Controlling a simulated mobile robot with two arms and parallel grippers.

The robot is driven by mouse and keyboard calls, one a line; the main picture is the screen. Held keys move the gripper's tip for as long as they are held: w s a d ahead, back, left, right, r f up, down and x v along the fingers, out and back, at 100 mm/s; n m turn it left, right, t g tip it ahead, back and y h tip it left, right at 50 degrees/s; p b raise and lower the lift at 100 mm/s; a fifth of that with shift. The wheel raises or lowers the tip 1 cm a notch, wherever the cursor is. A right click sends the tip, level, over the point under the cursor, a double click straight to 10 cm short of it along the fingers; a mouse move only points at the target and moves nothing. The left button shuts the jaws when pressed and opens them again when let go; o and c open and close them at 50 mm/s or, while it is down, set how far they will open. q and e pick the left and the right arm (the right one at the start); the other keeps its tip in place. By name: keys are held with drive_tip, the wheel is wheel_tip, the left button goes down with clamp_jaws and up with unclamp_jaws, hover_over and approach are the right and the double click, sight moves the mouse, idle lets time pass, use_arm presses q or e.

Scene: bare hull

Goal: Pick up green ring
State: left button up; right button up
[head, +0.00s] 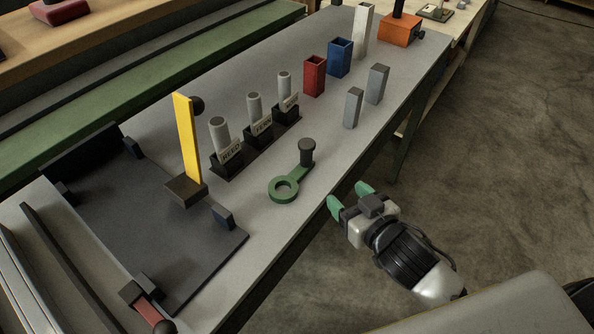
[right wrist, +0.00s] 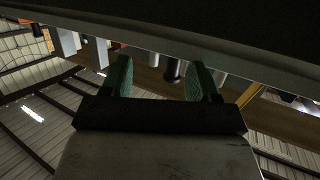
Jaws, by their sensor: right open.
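The green ring (head: 273,191) lies flat on the grey table in the head view. A short green arm joins it to a black knob (head: 307,152) that stands upright at its right end. My right gripper (head: 349,196) is open and empty, to the right of the ring and off the table's front edge, apart from it. In the right wrist view its two green fingers (right wrist: 161,80) stand apart, and a dark knob (right wrist: 172,70) shows beyond, between them. The green ring itself cannot be made out there. My left gripper is not in view.
The table (head: 340,160) also bears a yellow upright (head: 187,140), several grey cylinders in black holders (head: 257,140), a red box (head: 314,76), a blue box (head: 340,58) and grey blocks (head: 353,108). A dark tray (head: 150,235) lies left. Table around the ring is clear.

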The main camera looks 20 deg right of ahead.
sight(311, 156)
drive_tip(key=w+a+r+y, duration=0.1)
drive_tip(key=w, duration=0.1)
drive_tip(key=w+a+r+n+t+y, duration=0.1)
drive_tip(key=w+r, duration=0.1)
drive_tip(key=w+a+r+n+y, duration=0.1)
drive_tip(key=w+a, duration=0.1)
drive_tip(key=shift+r+y+p, duration=0.15)
drive_tip(key=shift+y+p, duration=0.25)
drive_tip(key=x, duration=0.4)
drive_tip(key=shift+w+p, duration=0.3)
drive_tip(key=shift+w, duration=0.05)
drive_tip(key=c, duration=1)
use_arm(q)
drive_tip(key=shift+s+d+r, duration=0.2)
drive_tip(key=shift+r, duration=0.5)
use_arm(e)
drive_tip(key=shift+c, duration=0.2)
